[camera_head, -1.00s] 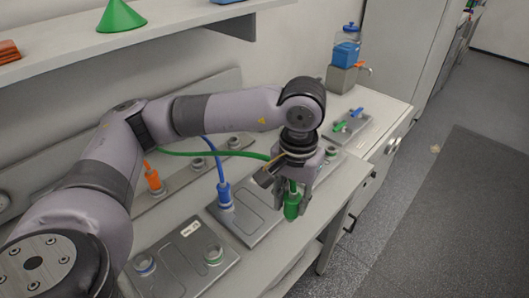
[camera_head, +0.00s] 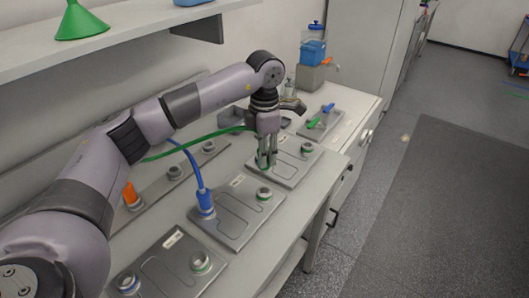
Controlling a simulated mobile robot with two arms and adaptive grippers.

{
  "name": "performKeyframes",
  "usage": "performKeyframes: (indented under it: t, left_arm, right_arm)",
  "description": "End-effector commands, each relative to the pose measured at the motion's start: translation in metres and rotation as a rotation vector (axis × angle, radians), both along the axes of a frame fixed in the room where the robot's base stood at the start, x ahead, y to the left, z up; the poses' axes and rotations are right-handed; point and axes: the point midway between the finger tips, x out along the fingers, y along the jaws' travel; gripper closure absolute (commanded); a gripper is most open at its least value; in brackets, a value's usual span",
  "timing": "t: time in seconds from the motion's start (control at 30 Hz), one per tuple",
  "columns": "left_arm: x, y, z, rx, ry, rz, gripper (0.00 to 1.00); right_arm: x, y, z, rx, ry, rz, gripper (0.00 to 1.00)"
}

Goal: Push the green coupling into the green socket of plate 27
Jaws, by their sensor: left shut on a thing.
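My left gripper (camera_head: 266,160) points down over the left part of the far plate (camera_head: 290,172). It is shut on the green coupling (camera_head: 262,162), which is mostly hidden between the fingers. I cannot tell whether the coupling touches the plate or a socket. The green hose (camera_head: 190,147) runs left from the gripper. A green-ringed socket (camera_head: 307,149) is bare at the far plate's right. The middle plate (camera_head: 235,222) has another bare green-ringed socket (camera_head: 264,194). Plate numbers are too small to read. My right gripper is not in view.
A blue coupling (camera_head: 204,201) with a blue hose stands upright on the middle plate. The near plate (camera_head: 165,268) has bare sockets. An orange coupling (camera_head: 131,195) stands on the strip behind. A small panel with green and blue handles (camera_head: 320,121) lies beyond the far plate.

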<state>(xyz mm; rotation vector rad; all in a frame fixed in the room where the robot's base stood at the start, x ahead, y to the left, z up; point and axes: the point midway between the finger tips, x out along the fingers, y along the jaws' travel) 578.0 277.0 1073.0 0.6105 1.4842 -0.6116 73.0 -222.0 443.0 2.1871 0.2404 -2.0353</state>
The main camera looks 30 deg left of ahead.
Motion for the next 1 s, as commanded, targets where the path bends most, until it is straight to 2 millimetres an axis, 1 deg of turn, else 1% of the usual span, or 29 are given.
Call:
performKeyframes:
  t: [0.13, 0.27, 0.4, 0.77, 0.87, 1.0]
  left_arm:
    - [0.001, 0.001, -0.005, 0.000, 0.000, 0.020, 1.00]
    - [0.000, 0.001, -0.013, 0.000, 0.001, 0.017, 1.00]
    - [0.000, 0.001, -0.027, 0.001, 0.002, 0.016, 1.00]
    - [0.000, 0.001, -0.067, 0.001, 0.001, 0.014, 1.00]
    - [0.000, 0.001, -0.064, 0.000, 0.000, 0.014, 1.00]
    - [0.001, 0.000, -0.066, 0.000, 0.000, 0.014, 1.00]
  right_arm:
    - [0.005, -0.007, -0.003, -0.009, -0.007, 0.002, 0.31]
    - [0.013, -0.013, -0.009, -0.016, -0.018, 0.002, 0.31]
    - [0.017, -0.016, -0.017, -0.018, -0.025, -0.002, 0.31]
    - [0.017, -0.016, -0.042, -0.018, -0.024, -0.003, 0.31]
    - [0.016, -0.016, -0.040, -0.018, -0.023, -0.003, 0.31]
    - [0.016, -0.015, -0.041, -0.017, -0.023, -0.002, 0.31]
